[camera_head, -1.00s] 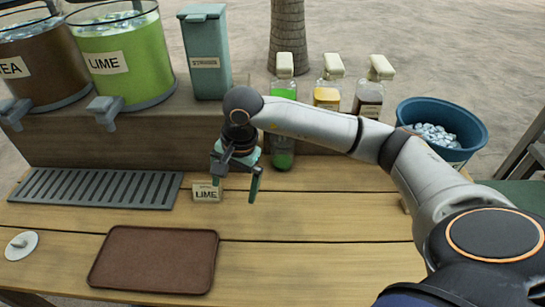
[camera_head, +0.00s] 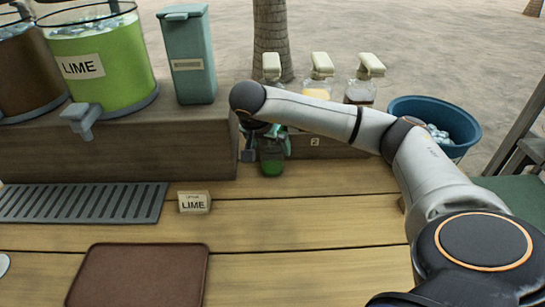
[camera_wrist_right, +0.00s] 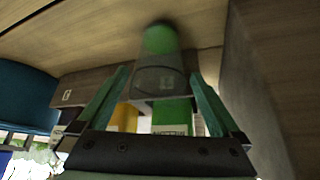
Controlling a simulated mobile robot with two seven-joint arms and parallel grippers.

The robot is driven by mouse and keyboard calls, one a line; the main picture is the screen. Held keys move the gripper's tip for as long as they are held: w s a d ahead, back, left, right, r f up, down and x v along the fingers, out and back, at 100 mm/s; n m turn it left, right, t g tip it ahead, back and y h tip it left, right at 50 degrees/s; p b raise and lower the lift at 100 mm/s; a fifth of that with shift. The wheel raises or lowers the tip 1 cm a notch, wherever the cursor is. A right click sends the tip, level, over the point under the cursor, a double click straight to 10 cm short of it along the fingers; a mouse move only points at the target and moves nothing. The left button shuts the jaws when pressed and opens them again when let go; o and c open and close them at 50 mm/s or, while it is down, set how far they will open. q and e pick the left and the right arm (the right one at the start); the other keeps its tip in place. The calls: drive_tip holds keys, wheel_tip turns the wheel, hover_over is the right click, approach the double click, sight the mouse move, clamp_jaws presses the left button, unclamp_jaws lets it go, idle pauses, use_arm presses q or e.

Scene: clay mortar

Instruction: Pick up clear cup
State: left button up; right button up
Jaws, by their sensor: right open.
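A clear cup (camera_wrist_right: 158,78) with green at its base stands on the wooden counter (camera_wrist_right: 80,30), which is at the top of the right wrist view. In the head view its green lower part (camera_head: 272,164) shows below my right gripper (camera_head: 263,145), and my arm hides the rest. In the right wrist view my right gripper (camera_wrist_right: 160,76) is open, one green finger on each side of the cup. I cannot tell whether the fingers touch it. My left gripper is not in view.
Pump bottles (camera_head: 318,85) stand behind the gripper. A wooden ledge (camera_head: 120,150) with drink dispensers (camera_head: 100,60) and a teal bin (camera_head: 188,60) lies left. A LIME card (camera_head: 194,202), grey drip tray (camera_head: 80,203) and brown tray (camera_head: 140,275) are on the counter. An ice bucket (camera_head: 435,115) is right.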

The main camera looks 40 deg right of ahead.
drive_tip(key=x, duration=0.4)
drive_tip(key=shift+d+f+b, duration=0.1)
drive_tip(key=shift+f+b, duration=0.1)
drive_tip(key=shift+b, duration=0.1)
drive_tip(key=shift+c, duration=0.2)
drive_tip(key=c, duration=1.3)
drive_tip(key=shift+r, duration=0.15)
